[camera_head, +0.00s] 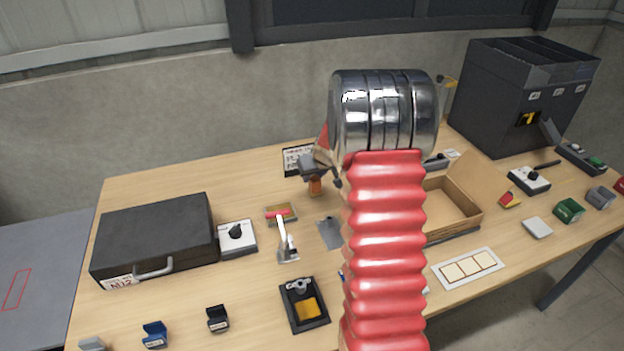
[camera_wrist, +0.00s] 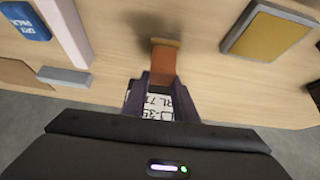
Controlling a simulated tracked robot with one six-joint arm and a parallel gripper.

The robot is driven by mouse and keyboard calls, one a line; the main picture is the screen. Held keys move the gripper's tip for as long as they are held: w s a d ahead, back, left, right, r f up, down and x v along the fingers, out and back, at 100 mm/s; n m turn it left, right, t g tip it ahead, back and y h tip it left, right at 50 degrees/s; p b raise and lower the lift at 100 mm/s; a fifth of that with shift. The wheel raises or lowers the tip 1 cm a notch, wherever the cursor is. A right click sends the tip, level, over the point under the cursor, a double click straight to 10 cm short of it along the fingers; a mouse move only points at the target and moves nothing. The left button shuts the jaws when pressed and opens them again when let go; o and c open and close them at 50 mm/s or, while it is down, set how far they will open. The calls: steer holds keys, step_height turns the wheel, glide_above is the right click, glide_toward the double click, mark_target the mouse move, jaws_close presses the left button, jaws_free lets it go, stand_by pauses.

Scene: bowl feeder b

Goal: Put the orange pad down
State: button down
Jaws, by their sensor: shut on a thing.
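The orange pad (camera_head: 315,187) is a small orange-brown block, held below my gripper (camera_head: 313,175) over the back middle of the wooden table. In the wrist view the orange pad (camera_wrist: 163,66) stands out from between the fingers of my gripper (camera_wrist: 163,82), which is shut on it. A dark shadow lies on the table near its far end. I cannot tell from these views whether the pad touches the table. Part of my arm hides the table to the right of the gripper in the head view.
A white printed sign (camera_head: 296,160) lies behind the gripper. A pink-topped lever device (camera_head: 284,235) stands in front, with a grey plate (camera_head: 329,233) beside it. A black case (camera_head: 155,236) is at left. An open cardboard box (camera_head: 452,207) is at right. Bare table lies left of the gripper.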

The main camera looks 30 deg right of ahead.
steer(key=shift+f, duration=0.6)
steer(key=c, duration=1.4)
jaws_free()
steer(key=shift+r, duration=0.1)
steer(key=v, duration=1.2)
